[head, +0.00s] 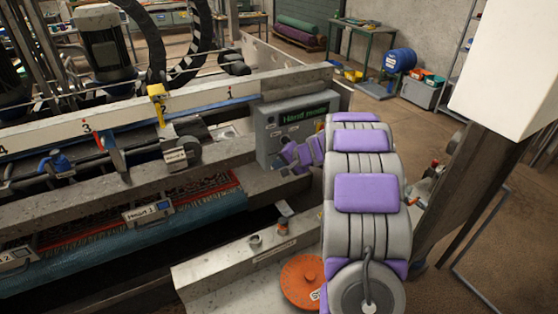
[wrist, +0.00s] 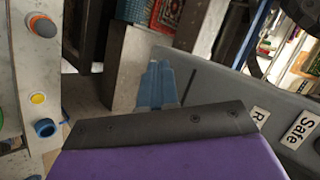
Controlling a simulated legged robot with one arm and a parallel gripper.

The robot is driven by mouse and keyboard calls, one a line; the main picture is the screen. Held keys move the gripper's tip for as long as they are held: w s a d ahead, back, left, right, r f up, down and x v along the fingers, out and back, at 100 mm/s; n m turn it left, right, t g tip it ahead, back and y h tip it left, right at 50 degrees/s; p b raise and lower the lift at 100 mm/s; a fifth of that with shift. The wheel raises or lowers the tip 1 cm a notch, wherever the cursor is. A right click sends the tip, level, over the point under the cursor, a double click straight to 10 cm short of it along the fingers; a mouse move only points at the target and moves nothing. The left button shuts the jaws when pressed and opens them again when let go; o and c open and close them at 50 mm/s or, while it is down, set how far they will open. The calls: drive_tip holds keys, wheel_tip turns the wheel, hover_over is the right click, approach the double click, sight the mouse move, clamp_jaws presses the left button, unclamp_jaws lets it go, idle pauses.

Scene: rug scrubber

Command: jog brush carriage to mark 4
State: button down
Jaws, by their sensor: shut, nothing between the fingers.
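A yellow pointer (head: 157,92) stands at the 2, apparently part of the brush carriage, whose body I cannot clearly make out. A grey control box (head: 268,138) shows green text that seems to read "Hand mode".
A pale panel (wrist: 35,85) with an orange button, a yellow button and a blue knob stands at left in the wrist view. An orange disc (head: 303,280) lies by my arm. A red patterned rug (head: 95,222) lies below the rail. Open floor lies at right.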

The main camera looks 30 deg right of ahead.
drive_tip(key=shift+w, duration=0.35)
drive_tip(key=shift+w+d, duration=0.2)
drive_tip(key=shift+d, duration=0.35)
idle(0.6)
drive_tip(key=shift+d+f, duration=0.1)
drive_tip(key=shift+d, duration=0.2)
drive_tip(key=shift+a, duration=0.15)
idle(6.0)
